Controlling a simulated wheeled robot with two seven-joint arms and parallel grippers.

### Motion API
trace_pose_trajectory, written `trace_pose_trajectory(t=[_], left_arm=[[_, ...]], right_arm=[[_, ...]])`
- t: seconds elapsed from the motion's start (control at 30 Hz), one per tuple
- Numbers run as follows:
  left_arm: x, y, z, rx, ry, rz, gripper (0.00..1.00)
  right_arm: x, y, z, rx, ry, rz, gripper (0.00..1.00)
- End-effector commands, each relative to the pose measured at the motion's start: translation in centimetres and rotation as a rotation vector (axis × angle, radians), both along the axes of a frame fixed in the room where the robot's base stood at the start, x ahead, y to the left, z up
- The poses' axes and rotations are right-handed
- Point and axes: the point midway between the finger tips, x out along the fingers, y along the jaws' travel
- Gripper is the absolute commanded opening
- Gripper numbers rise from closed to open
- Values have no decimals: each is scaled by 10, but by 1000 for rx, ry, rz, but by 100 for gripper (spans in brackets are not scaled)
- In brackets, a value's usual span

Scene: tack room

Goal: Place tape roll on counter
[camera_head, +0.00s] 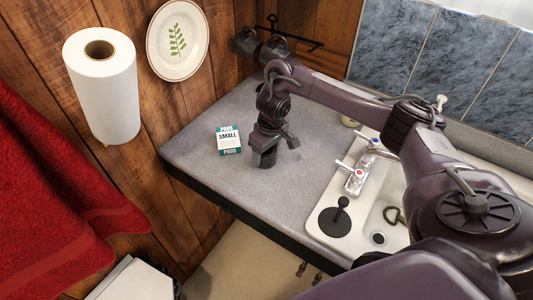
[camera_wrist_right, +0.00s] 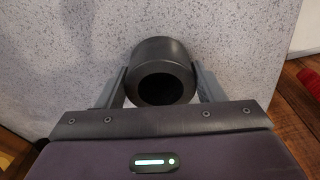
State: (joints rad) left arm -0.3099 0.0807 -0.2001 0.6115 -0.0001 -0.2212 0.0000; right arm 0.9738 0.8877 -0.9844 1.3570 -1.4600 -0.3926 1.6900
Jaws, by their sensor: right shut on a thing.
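My right gripper (camera_head: 266,148) points down over the grey speckled counter (camera_head: 205,180), left of the sink. In the right wrist view, my right gripper (camera_wrist_right: 162,88) is shut on the tape roll (camera_wrist_right: 160,48), a dark round ring with a hole, with one finger on each side. The tape roll (camera_head: 266,160) shows as a small dark shape under the gripper in the head view. It is at or just above the counter surface; I cannot tell if it touches. My left gripper is not in view.
A small white and teal box (camera_head: 229,141) stands on the counter left of my gripper. The sink (camera_head: 322,228) with its faucet (camera_head: 357,178) and a black stopper (camera_head: 336,221) lies to the right. A paper towel roll (camera_head: 105,90) hangs on the wooden wall. Counter around the gripper is clear.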

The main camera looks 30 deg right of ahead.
Motion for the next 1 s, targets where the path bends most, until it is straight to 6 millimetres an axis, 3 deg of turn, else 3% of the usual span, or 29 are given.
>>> trace_pose_trajectory(t=[0.27,0.3,0.47,0.77,1.0], left_arm=[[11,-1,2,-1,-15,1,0],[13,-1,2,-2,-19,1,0],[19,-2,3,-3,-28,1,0],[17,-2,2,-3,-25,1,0],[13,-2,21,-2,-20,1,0]], right_arm=[[0,0,-2,0,1,0,37],[0,0,-2,0,1,0,65],[0,0,-2,0,0,0,84],[0,0,0,-1,-1,0,84],[-2,-1,40,-2,-6,2,84]])
